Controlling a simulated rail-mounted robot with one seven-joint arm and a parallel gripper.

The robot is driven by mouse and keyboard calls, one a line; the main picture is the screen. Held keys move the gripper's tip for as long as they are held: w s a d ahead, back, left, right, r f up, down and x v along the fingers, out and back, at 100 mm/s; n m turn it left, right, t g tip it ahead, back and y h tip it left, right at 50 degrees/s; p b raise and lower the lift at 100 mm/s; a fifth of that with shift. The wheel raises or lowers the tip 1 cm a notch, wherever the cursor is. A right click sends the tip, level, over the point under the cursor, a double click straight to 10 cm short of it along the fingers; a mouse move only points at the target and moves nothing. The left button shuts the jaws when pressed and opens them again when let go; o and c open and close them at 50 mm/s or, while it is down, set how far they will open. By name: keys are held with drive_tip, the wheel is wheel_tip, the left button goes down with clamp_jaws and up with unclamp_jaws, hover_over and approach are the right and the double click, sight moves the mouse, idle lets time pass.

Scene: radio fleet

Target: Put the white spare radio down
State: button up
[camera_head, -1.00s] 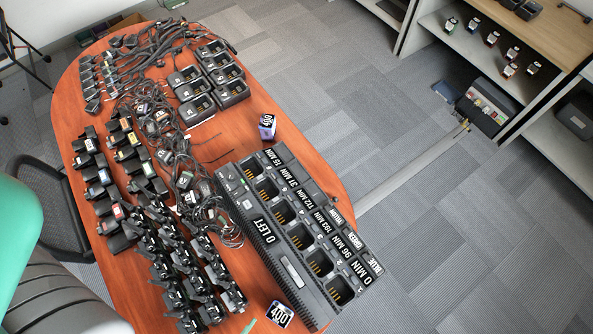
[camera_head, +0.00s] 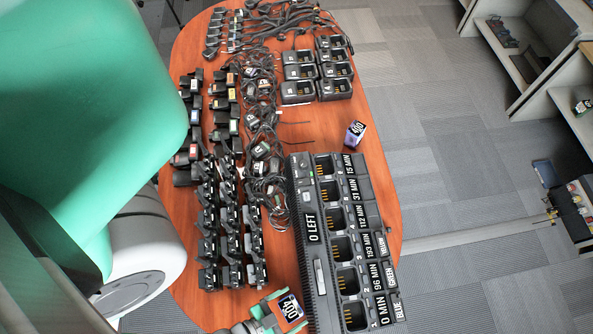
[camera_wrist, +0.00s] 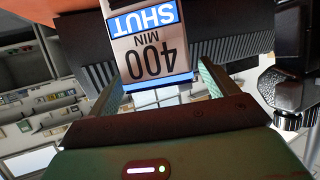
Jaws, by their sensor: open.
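A small block labelled 400 (camera_head: 290,308) stands at the table's front end, left of the charger's near end. In the wrist view the block's white and blue face (camera_wrist: 145,45) reads "400 MIN" and "SHUT", upside down. My gripper (camera_head: 268,312) has green fingers close to this block. In the wrist view my gripper (camera_wrist: 160,82) is open, its fingers spread either side of the block's lower edge. I cannot tell whether they touch it. I cannot tell for sure which item is the white spare radio. A second 400 block (camera_head: 355,134) stands beyond the charger.
The long black charger (camera_head: 312,240) has several empty slots and minute labels. Empty single chargers (camera_head: 300,75) stand farther back. Bare wooden table (camera_head: 290,125) shows behind the long charger.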

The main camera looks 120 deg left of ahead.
drive_tip(key=shift+w+a+f, duration=0.1)
drive_tip(key=shift+a+f, duration=0.1)
drive_tip(key=shift+a, duration=0.05)
drive_tip(key=c, duration=1.4)
